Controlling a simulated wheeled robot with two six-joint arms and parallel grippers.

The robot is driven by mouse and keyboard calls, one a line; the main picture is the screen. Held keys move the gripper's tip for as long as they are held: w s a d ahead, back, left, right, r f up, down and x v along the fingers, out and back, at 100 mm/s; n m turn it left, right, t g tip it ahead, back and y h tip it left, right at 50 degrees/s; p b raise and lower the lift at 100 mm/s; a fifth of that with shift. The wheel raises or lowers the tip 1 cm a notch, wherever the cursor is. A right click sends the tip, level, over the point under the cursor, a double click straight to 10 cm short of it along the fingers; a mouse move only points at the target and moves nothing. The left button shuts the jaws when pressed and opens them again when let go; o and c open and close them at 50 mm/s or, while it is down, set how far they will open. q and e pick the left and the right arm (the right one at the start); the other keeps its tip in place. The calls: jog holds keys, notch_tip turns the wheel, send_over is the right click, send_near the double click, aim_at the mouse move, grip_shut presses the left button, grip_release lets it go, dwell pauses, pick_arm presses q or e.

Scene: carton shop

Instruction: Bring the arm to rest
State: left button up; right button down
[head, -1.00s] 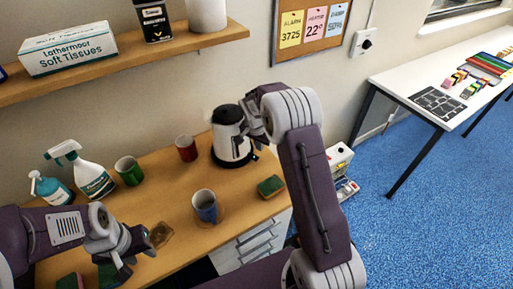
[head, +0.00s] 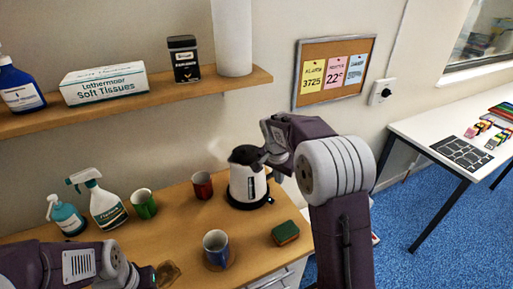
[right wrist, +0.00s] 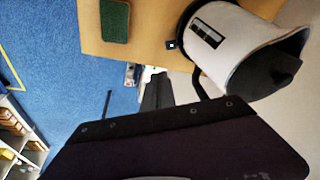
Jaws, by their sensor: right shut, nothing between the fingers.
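My right gripper (head: 266,158) is shut and empty, beside the upper right of the white and black kettle (head: 246,187) in the head view. I cannot tell whether it touches the kettle. The kettle stands upright on its dark base on the wooden counter, and a small light shows at the base. In the right wrist view the kettle (right wrist: 233,45) appears at the upper right, and the shut dark gripper (right wrist: 155,90) points up from below. My left gripper (head: 143,276) is at the bottom left of the head view, partly cut off, its jaws unclear.
A blue mug (head: 215,246), a red mug (head: 202,186), a green mug (head: 143,204) and a green sponge (head: 286,232) are on the counter (head: 180,235). Spray bottle (head: 106,208) and soap bottle (head: 67,217) stand left. A shelf (head: 150,99) hangs above.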

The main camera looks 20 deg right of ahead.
jog(key=s+a+f+n, duration=0.2)
jog(key=s+n, duration=0.1)
jog(key=s, duration=0.4)
jog(key=s+a+f+n+g+y, duration=0.1)
jog(key=s+a+f+n, duration=0.2)
jog(key=s, duration=0.4)
jog(key=s+a+f+n+y, duration=0.1)
jog(key=s+a+f+n, duration=0.1)
jog(key=s, duration=0.6)
jog(key=shift+a+f+n, duration=0.4)
jog(key=shift+f+n, duration=0.25)
jog(key=shift+n, duration=0.45)
